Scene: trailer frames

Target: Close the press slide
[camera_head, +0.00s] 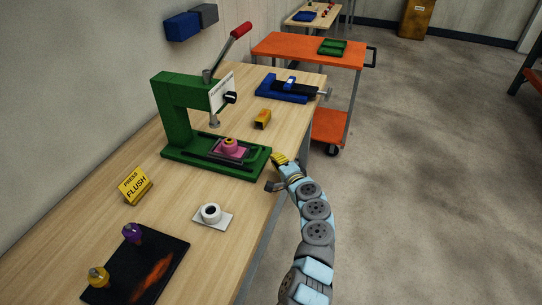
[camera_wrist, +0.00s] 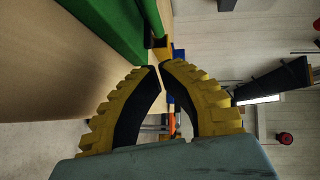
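The green press (camera_head: 172,112) stands on the wooden table, its red-handled lever (camera_head: 241,29) raised. Its dark slide (camera_head: 213,154) lies on the green base and carries a pink block (camera_head: 230,149) with a yellowish ring-shaped part (camera_head: 230,142) on top. The block sits toward the front right of the ram (camera_head: 214,121), not directly beneath it. My gripper (camera_head: 277,160) is just off the base's right end, near the table edge. In the wrist view its yellow fingers (camera_wrist: 161,67) bow around an empty space with tips together. Green press surface (camera_wrist: 112,25) shows at upper left.
A yellow block (camera_head: 262,119) and blue vise (camera_head: 287,88) lie behind the press. A white cup (camera_head: 211,213) on a pad, a yellow sign (camera_head: 135,186) and a dark mat (camera_head: 140,270) with two knobbed pieces lie in front. An orange cart (camera_head: 300,46) stands behind. Floor at right is clear.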

